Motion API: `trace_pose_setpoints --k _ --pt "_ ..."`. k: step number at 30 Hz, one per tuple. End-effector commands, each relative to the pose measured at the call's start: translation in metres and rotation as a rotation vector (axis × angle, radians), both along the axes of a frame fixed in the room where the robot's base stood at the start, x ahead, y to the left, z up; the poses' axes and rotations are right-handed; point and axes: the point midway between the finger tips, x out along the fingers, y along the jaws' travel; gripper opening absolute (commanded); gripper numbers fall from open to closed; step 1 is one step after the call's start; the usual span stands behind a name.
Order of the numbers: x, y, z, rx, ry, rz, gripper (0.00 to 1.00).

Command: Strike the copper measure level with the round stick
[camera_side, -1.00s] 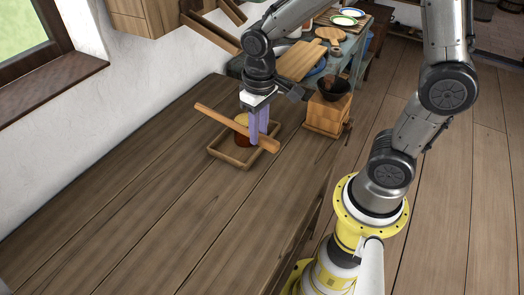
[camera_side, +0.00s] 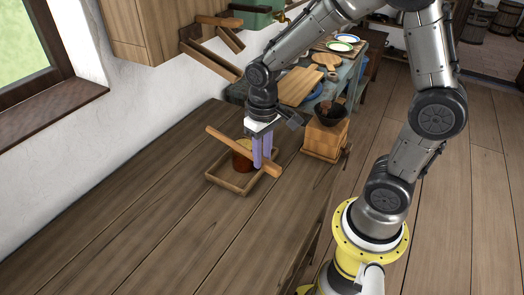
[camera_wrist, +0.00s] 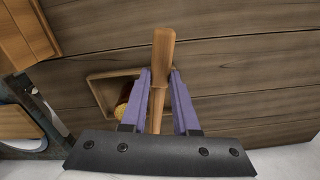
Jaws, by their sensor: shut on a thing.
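My gripper (camera_side: 262,163) is shut on the round stick (camera_side: 225,139), a light wooden rod, near its middle. In the wrist view the stick (camera_wrist: 163,52) runs between the two purple fingers (camera_wrist: 158,88). The copper measure (camera_side: 241,163) stands in a shallow wooden tray (camera_side: 226,184), partly hidden behind the stick and fingers. In the wrist view the measure (camera_wrist: 123,107) shows left of the stick, with yellow filling at its top, partly covered by a finger. The stick crosses over the tray in the side view. I cannot tell whether it touches the measure's rim.
A wooden box (camera_side: 325,137) with a dark bowl (camera_side: 329,113) stands right of the tray, close to my gripper. A blue table (camera_side: 352,67) with boards and plates lies behind. The wooden surface at the front left (camera_side: 130,220) is clear.

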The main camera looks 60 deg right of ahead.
Motion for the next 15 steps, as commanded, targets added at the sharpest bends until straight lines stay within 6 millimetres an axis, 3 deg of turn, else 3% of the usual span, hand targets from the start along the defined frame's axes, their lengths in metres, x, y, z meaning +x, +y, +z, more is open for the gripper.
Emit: trace_pose_setpoints --k 15 --pt "-0.001 -0.004 -0.028 0.0 0.001 0.0 0.0"
